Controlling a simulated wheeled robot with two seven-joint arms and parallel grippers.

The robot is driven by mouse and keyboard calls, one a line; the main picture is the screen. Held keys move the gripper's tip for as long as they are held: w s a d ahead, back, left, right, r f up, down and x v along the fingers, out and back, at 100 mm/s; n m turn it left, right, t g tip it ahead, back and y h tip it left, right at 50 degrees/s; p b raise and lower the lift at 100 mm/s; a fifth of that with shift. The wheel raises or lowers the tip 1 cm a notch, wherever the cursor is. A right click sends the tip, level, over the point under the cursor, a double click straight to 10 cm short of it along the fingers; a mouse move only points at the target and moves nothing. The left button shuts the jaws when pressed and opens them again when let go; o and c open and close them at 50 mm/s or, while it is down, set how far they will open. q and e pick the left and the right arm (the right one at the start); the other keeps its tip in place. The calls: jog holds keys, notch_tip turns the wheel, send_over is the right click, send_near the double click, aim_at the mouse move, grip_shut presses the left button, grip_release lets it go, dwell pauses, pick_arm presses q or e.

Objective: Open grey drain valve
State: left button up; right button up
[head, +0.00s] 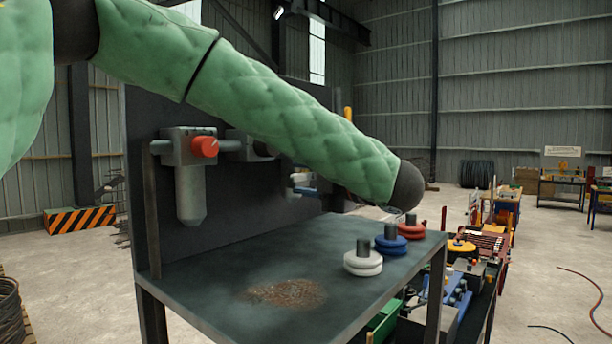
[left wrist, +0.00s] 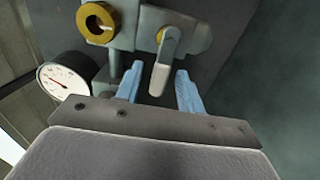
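In the left wrist view, the grey valve lever (left wrist: 167,62) hangs down from a grey fitting with a yellow centre on the dark panel. My left gripper (left wrist: 160,73) is open, with one blue finger on each side of the lever's lower end. I cannot tell whether either finger touches it. In the head view, my green-sleeved left arm crosses in front of the panel. My left gripper (head: 304,190) shows only partly below the sleeve, and the lever cannot be made out there. My right gripper is in neither view.
A yellow ring knob (left wrist: 98,22) and a round gauge (left wrist: 66,82) sit left of the lever. A grey filter with a red knob (head: 205,147) is on the panel. White (head: 363,263), blue (head: 391,243) and red (head: 411,230) ringed pieces stand on the bench's right side.

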pick_arm(q)
jog(key=shift+c, duration=0.7)
grip_shut()
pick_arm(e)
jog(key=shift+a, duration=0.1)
pick_arm(q)
jog(key=shift+f, duration=0.1)
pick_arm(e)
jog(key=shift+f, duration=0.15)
